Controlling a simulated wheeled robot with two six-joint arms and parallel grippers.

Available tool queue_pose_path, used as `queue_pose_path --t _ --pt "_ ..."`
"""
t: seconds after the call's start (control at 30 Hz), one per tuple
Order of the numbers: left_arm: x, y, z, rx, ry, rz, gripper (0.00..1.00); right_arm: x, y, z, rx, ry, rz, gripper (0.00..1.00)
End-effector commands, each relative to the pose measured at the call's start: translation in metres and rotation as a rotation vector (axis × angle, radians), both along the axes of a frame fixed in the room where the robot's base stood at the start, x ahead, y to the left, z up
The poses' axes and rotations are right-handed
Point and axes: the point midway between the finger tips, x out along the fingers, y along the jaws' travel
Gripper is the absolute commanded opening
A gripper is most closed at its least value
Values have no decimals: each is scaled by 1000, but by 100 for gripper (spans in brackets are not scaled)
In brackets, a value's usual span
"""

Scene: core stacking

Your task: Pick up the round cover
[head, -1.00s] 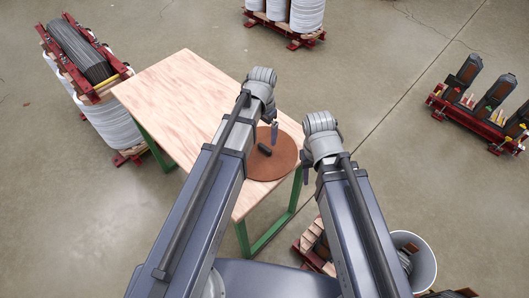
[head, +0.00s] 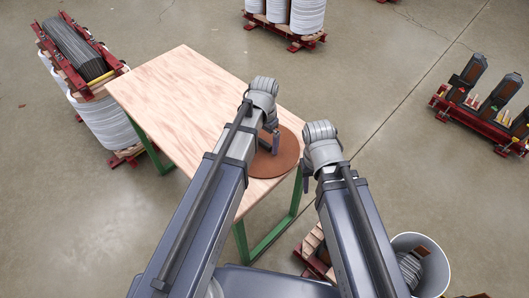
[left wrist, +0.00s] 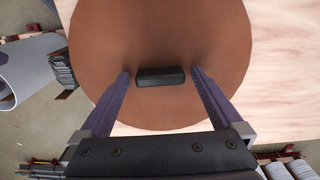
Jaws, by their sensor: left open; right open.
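The round cover (head: 284,162) is a flat brown disc lying on the near right end of the wooden table. It fills much of the left wrist view (left wrist: 160,35), where its black handle (left wrist: 160,77) stands at its middle. My left gripper (left wrist: 160,82) is open, with one finger on each side of the handle and a gap at both ends. In the head view my left gripper (head: 272,142) is over the cover and hides the handle. My right gripper (head: 306,183) is beside the table's right edge; its fingers are mostly hidden by its wrist.
The table (head: 180,95) is otherwise bare, on green legs. A white bin (head: 428,265) and a wooden pallet stack (head: 313,245) stand at the lower right. A red rack (head: 480,115) is at the right, and loaded red pallets stand at the left and back.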

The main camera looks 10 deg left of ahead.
Motion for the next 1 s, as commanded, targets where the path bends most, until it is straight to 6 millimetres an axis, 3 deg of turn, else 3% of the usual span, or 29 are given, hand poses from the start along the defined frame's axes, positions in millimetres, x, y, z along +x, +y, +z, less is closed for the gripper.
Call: queue_pose_path --t 0.23,1.0 --pt "0 0 0 0 0 0 99 0 0 0 0 0 0 47" --pt "0 0 0 0 0 0 12 0 0 0 0 0 0 47"
